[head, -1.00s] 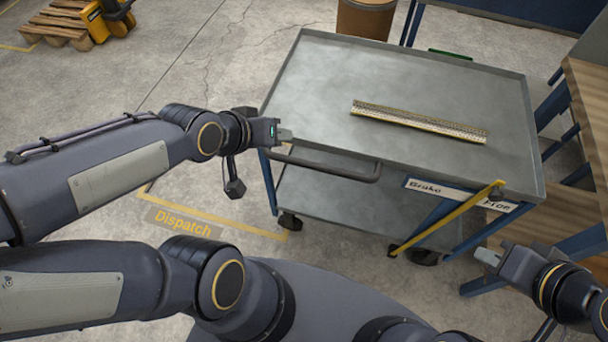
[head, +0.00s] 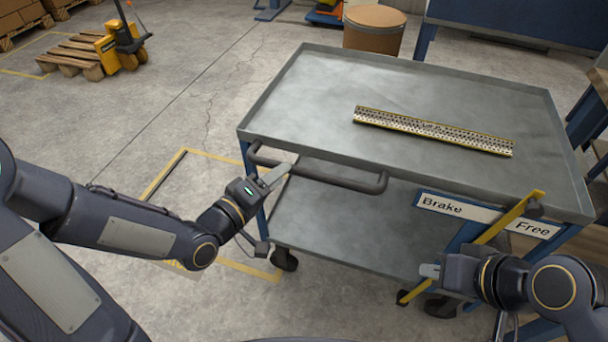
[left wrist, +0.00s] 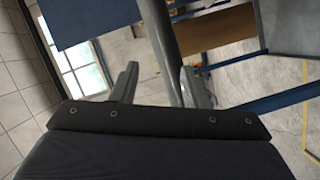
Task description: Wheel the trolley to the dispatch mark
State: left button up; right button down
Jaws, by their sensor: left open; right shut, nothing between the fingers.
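The grey trolley (head: 300,85) stands in front of me, its dark handle (head: 335,181) along the near left edge. My left gripper (head: 276,177) is open at the handle's left part. In the left wrist view a grey bar (left wrist: 160,35) runs up between the open fingers (left wrist: 157,85); I cannot tell if they touch it. The yellow brake lever (head: 516,211) slants up to the right between the words "Brake" and "Free". My right gripper (head: 430,271) is shut and empty beside the lever's lower part. The yellow-outlined dispatch mark (head: 165,175) is left of the trolley, partly hidden by my left arm.
A perforated strip (head: 435,131) lies on the trolley top. A brown drum (head: 374,30) stands behind the trolley. A yellow pallet truck (head: 120,45) and pallet (head: 75,55) are far left. A bench is at the right edge.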

pick_arm(q)
jog(key=w+d+f+n+t+h+b, duration=0.1)
jog(key=w+d+f+n+h+b, duration=0.1)
jog(key=w+d+b, duration=0.2)
jog(key=w+d, duration=0.1)
jog(key=d, duration=0.2)
jog(key=shift+d+n+t+h+b, duration=0.4)
dwell(0.3)
jog(key=shift+s, duration=0.1)
grip_shut()
